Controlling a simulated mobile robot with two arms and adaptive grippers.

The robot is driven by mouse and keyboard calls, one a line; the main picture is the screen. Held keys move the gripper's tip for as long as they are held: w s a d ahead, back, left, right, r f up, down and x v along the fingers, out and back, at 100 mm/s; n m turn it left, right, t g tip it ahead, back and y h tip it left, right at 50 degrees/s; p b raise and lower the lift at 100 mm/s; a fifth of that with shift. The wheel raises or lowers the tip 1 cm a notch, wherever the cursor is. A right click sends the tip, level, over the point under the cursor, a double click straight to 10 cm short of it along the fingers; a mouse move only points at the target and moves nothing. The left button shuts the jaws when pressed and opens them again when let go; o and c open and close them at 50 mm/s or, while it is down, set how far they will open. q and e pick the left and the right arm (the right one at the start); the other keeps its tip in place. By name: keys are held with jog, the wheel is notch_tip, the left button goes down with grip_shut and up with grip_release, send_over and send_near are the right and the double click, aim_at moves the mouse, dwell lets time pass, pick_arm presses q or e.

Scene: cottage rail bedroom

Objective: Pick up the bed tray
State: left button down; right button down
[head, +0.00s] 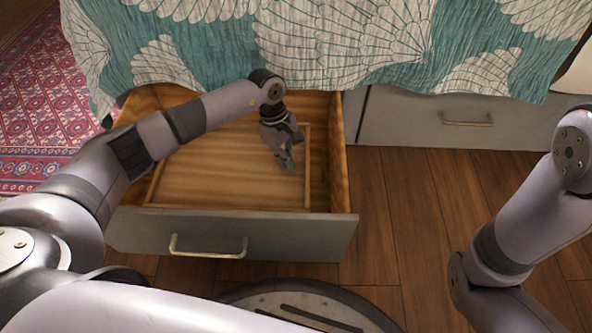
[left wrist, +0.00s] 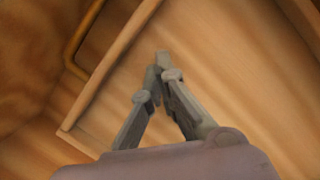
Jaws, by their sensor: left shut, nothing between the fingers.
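The bed tray (head: 225,172) is a flat wooden tray with a low raised rim, lying inside an open drawer under the bed. My left arm reaches across the drawer and hides part of the tray. My left gripper (head: 290,165) is over the right part of the tray, near its right rim. It is shut and empty, pointing down. In the left wrist view, the fingertips (left wrist: 162,62) meet above the tray's bare surface, with the tray's rim (left wrist: 105,70) to their left. I cannot tell whether they touch the tray. My right gripper is not in view.
The open drawer (head: 300,232) has a grey front with a metal handle and wooden sides. A shut drawer (head: 440,125) is to the right. A teal patterned bedspread (head: 330,45) hangs above. Bare wooden floor (head: 400,220) lies right of the open drawer; a red rug (head: 40,110) is at left.

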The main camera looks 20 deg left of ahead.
aim_at(299, 175)
pick_arm(q)
jog(key=shift+s+d+r+b, duration=0.1)
jog(key=shift+s+d+b, duration=0.15)
jog(key=shift+d, duration=0.4)
jog(key=shift+s+d+b, duration=0.2)
jog(key=shift+s+d, duration=0.05)
jog(key=shift+d, duration=0.4)
jog(key=shift+d+r, duration=0.1)
